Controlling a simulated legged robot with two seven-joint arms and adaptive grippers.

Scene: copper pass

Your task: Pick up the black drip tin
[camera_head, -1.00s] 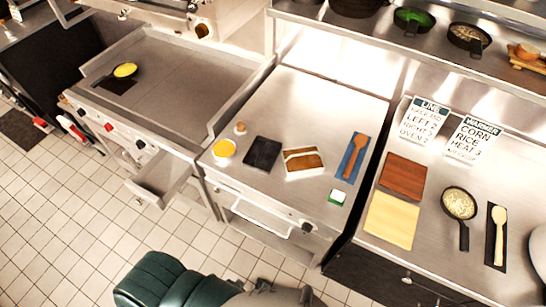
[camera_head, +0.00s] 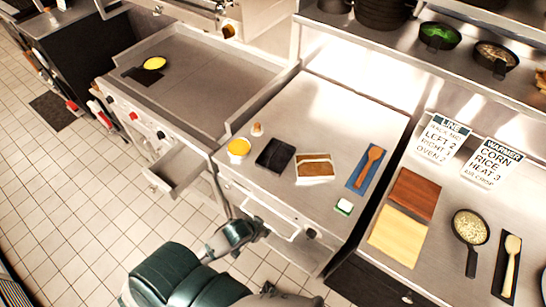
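The black drip tin (camera_head: 275,155) appears as a dark, square, shallow piece lying flat on the steel counter, between a yellow-filled cup and a tray with brown and white contents. My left arm comes up from the bottom edge, and its dark gripper (camera_head: 259,228) is in front of the counter, over the white handle bar. It is well below the tin in the picture and apart from it. The fingers are small and dark, so their opening cannot be made out. My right gripper does not show.
The yellow cup (camera_head: 238,148) and a small tan item (camera_head: 257,129) stand left of the tin. The brown and white tray (camera_head: 315,168) is close on its right. A wooden spoon on a blue mat (camera_head: 354,182) lies further right. An open drawer (camera_head: 176,172) sticks out at left.

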